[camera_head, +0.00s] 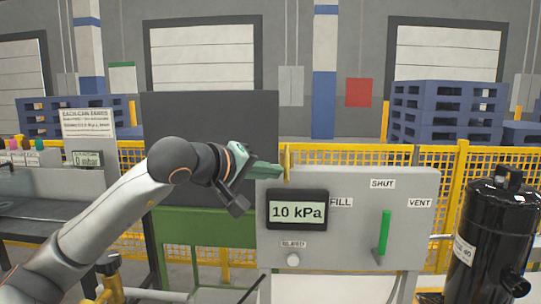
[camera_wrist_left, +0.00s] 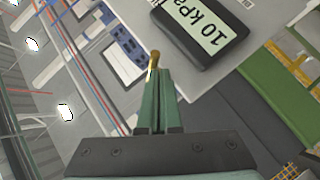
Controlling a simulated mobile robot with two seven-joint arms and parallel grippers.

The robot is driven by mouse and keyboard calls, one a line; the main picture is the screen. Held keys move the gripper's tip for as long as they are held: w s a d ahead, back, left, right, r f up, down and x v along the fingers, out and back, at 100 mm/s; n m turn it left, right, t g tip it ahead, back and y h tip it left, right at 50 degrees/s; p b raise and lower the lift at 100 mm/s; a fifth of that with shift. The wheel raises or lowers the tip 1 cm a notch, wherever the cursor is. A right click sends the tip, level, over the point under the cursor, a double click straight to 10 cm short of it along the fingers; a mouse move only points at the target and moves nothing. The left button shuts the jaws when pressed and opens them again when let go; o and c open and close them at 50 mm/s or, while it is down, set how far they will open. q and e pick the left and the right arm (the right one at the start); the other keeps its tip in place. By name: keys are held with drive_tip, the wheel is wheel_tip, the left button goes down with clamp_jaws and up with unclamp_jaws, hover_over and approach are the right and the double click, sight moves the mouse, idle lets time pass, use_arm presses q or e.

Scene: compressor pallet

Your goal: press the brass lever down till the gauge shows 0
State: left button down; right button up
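The brass lever (camera_head: 287,162) stands upright at the top left of the grey panel box. My left gripper (camera_head: 279,172) reaches in from the left, and its green fingertips are right beside the lever. In the left wrist view the green fingers (camera_wrist_left: 158,80) are together, with the brass lever (camera_wrist_left: 153,62) at their tips. I cannot tell whether they touch it. The gauge (camera_head: 297,211) reads 10 kPa, and it also shows in the left wrist view (camera_wrist_left: 203,28). My right gripper is not in view.
The grey panel (camera_head: 345,245) also carries a green lever (camera_head: 384,235) below a SHUT label and a pale BLEED knob (camera_head: 293,260). A black compressor (camera_head: 490,240) stands at the right. A yellow mesh fence (camera_head: 360,158) runs behind the panel.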

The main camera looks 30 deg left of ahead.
use_arm(q)
drive_tip(key=shift+d+f, duration=0.1)
drive_tip(key=shift+d, duration=0.05)
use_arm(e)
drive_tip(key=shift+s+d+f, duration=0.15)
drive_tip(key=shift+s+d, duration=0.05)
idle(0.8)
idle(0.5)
use_arm(q)
drive_tip(key=a+f+b+v, duration=0.1)
drive_tip(key=a+v, duration=0.1)
drive_tip(key=v, duration=1.1)
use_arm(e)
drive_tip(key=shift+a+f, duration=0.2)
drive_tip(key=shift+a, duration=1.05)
use_arm(q)
drive_tip(key=shift+r, duration=0.1)
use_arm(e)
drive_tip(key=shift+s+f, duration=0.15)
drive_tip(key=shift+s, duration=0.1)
